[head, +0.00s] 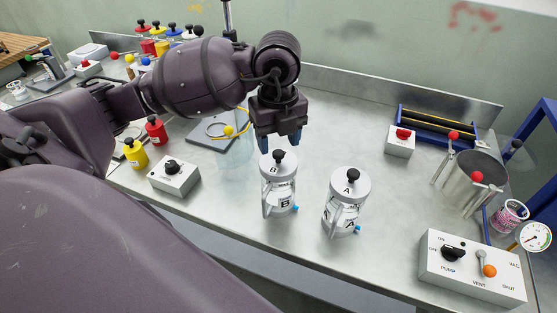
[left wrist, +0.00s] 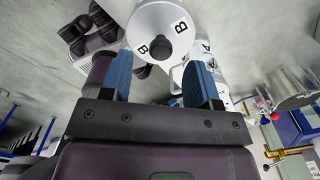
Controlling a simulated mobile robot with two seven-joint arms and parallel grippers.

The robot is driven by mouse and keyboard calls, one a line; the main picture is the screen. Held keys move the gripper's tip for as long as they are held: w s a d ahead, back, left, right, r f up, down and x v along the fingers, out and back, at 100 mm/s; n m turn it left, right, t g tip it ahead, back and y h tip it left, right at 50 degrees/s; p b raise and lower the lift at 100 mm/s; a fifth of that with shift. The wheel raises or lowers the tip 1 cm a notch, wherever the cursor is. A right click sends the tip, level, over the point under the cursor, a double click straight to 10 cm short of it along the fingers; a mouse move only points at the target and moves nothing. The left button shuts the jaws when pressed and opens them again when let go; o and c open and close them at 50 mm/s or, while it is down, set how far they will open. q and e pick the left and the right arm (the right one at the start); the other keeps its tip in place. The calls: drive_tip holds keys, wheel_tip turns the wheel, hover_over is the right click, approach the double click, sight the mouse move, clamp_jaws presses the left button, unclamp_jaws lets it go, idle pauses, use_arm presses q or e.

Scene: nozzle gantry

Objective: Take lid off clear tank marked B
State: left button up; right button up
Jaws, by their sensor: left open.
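The clear tank marked B (head: 279,196) stands upright on the metal bench, with a grey lid (head: 270,170) marked B and a black knob (head: 278,155) on top. My left gripper (head: 281,142) is open just above and behind the knob. In the left wrist view the lid (left wrist: 158,18) and knob (left wrist: 157,48) show beyond the open blue fingers (left wrist: 161,80), roughly between them and not gripped. Tank A (head: 345,212), with its own knobbed lid (head: 351,183), stands to the right of tank B. My right gripper is not in view.
A grey switch box (head: 174,177) and red and yellow bottles (head: 155,130) stand at the left. A PUMP and VENT box (head: 470,268), a steel pot (head: 468,180) and a red-button box (head: 400,142) stand at the right. The bench (head: 340,125) behind tank A is clear.

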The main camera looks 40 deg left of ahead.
sight(278, 153)
use_arm(q)
drive_tip(key=shift+w+f, duration=0.1)
drive_tip(key=shift+f, duration=1.9)
drive_tip(key=shift+c, duration=0.2)
drive_tip(key=c, duration=1)
